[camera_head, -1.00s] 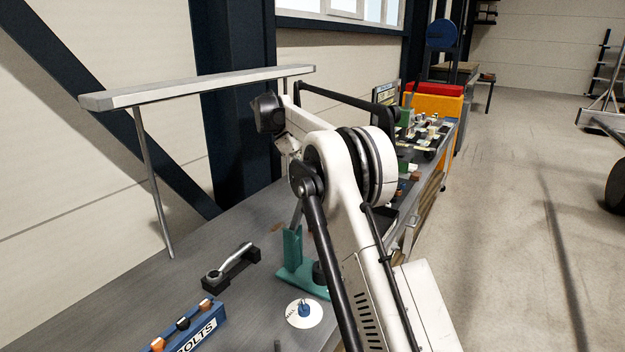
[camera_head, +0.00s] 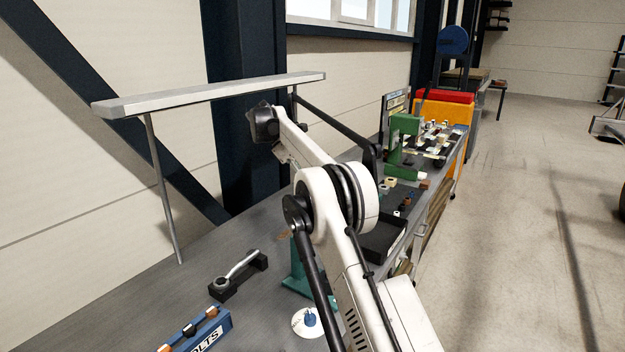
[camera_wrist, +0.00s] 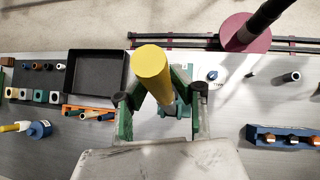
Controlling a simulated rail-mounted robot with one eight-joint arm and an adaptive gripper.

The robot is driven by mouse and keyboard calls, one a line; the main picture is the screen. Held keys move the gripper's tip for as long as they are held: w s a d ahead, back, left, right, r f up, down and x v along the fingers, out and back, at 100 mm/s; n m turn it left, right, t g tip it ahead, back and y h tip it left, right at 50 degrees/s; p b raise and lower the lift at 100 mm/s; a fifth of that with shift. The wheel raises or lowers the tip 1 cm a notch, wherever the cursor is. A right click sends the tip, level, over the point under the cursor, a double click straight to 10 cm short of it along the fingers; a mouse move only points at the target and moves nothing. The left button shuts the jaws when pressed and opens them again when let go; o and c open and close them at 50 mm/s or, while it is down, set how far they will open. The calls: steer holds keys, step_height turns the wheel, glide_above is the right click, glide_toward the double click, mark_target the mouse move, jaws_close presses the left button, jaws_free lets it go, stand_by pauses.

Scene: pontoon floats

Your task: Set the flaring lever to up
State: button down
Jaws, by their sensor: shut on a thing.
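The flaring tool is a teal-green fixture (camera_head: 297,277) on the bench, partly behind my arm in the head view; in the wrist view its teal parts (camera_wrist: 178,105) show under the jaws. A thick yellow cylinder (camera_wrist: 153,72), apparently the lever's grip, rises toward the camera in the wrist view. My gripper (camera_wrist: 160,100) has one finger on each side of it and is shut on it. The jaws and the yellow grip are hidden in the head view. The lever's lower end and exact angle are hard to tell.
A black tray (camera_wrist: 97,55) lies left of the jaws in the wrist view. A blue bolt block (camera_head: 205,331), a black block with a grey handle (camera_head: 238,274) and a white disc with a blue knob (camera_head: 307,322) stand nearby. A long raised shelf (camera_head: 210,96) spans the bench's back.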

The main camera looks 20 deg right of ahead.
steer(key=c, duration=1.4)
jaws_free()
steer(key=shift+d, duration=0.1)
